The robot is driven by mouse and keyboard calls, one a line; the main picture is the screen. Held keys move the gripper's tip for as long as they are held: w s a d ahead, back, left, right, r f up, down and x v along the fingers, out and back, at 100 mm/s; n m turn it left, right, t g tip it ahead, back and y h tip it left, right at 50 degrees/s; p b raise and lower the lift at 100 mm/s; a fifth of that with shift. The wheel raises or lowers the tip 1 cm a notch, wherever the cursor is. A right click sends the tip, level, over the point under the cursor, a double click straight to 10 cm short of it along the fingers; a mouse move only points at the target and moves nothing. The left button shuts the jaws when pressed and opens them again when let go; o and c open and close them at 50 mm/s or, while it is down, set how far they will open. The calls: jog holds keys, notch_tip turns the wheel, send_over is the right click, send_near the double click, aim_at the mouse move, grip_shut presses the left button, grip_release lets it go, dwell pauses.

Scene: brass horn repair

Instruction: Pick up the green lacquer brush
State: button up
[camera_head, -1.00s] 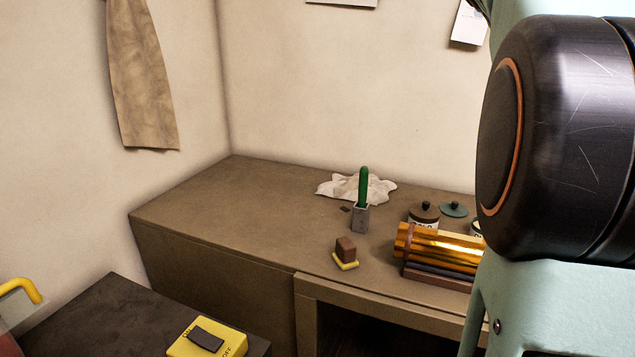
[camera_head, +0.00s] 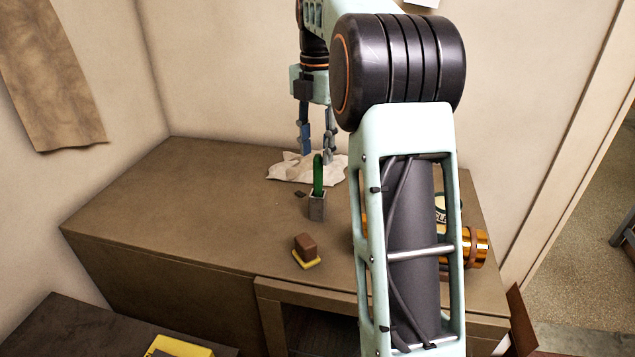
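The green lacquer brush (camera_head: 318,172) stands upright with its green handle up. Its lower end is in a small grey square holder (camera_head: 317,206) on the brown workbench. My gripper (camera_head: 317,158) is at the back of the bench, over the crumpled white cloth and close to the top of the green handle in the picture. Its two fingers point down and are spread apart, with nothing seen held between them. I cannot tell how far behind or above the brush the fingers are.
A brown block on a yellow base (camera_head: 306,251) sits nearer the front edge. A crumpled white cloth (camera_head: 288,168) lies behind the brush. My arm partly hides a brass cylinder (camera_head: 478,248) and a labelled jar (camera_head: 441,210) at right. The bench's left part (camera_head: 165,200) is clear.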

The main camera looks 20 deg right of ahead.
aim_at(318, 177)
notch_tip(318, 177, down, 8)
jog(key=shift+s+d, duration=0.1)
dwell(0.4)
grip_shut()
